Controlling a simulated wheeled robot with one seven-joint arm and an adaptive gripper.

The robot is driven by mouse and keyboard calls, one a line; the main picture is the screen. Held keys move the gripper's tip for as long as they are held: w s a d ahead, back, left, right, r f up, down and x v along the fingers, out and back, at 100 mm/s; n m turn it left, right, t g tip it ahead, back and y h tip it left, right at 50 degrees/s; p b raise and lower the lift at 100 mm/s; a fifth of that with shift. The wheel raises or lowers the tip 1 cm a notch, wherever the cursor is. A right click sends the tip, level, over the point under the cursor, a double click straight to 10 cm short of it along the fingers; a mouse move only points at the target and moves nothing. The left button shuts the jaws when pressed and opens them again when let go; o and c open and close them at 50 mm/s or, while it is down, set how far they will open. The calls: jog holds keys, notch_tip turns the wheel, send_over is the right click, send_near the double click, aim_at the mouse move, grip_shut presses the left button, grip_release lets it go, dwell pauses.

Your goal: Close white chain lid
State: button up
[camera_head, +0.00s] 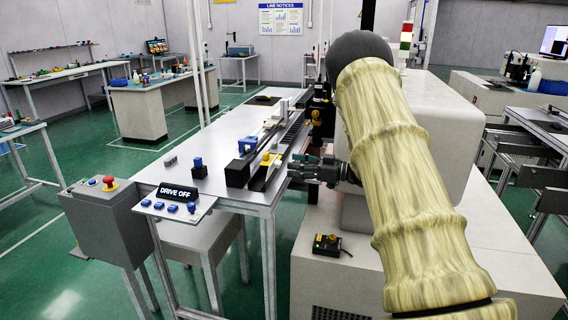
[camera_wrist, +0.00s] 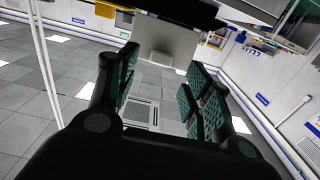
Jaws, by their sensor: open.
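A long, narrow rail assembly (camera_head: 284,134) lies on the metal table, with a dark chain-like strip along its right side. A pale strip (camera_head: 262,141) runs along it; I cannot tell whether this is the white chain lid or whether a lid stands open. My gripper (camera_head: 292,170) is at the right of the rail's near end, pointing left, close to a block with a yellow top (camera_head: 268,159). I cannot tell whether they touch. In the wrist view my gripper (camera_wrist: 162,80) has its two green-padded fingers spread, with nothing between them.
The metal table (camera_head: 215,180) has bare room left of the rail. A blue-topped block (camera_head: 198,165) stands there. A "DRIVE OFF" sign (camera_head: 177,191) and blue buttons are at the near edge, beside a grey box with a red button (camera_head: 110,183). A large white housing (camera_head: 410,120) stands behind my arm.

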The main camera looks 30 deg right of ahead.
aim_at(281, 163)
jog(key=shift+p+x, duration=0.35)
jog(key=shift+x, duration=1.85)
jog(key=shift+c, duration=0.4)
jog(key=c, duration=1)
